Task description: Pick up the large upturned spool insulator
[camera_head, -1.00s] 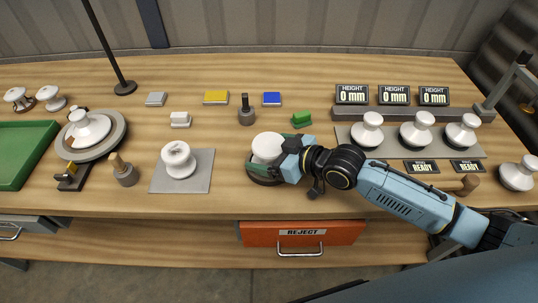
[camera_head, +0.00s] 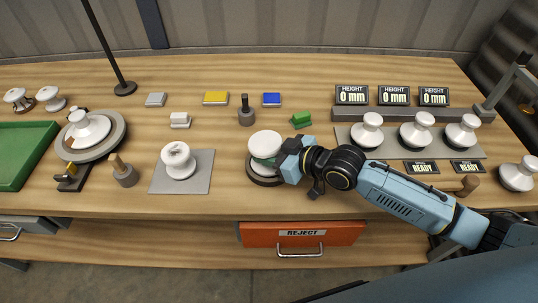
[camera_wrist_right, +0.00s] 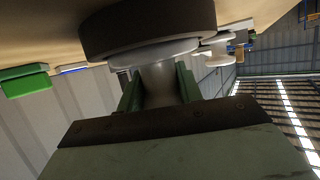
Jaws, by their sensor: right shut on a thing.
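The large upturned spool insulator (camera_head: 265,143) is white, with its broad flat disc on top, above a dark round base (camera_head: 264,181) at the middle front of the table. My right gripper (camera_head: 276,160) comes in from the right and is shut on the insulator's narrower neck, below the top disc. In the right wrist view the two green fingers (camera_wrist_right: 158,88) stand on either side of the grey neck (camera_wrist_right: 157,82). The dark round base (camera_wrist_right: 150,30) also shows there. Whether the insulator touches the base is hard to tell. My left gripper is not in view.
To the left, another white spool (camera_head: 178,160) stands on a grey plate (camera_head: 200,182). Several insulators stand on a strip (camera_head: 345,139) at right, under height displays. An orange reject drawer (camera_head: 260,234) is below the front edge.

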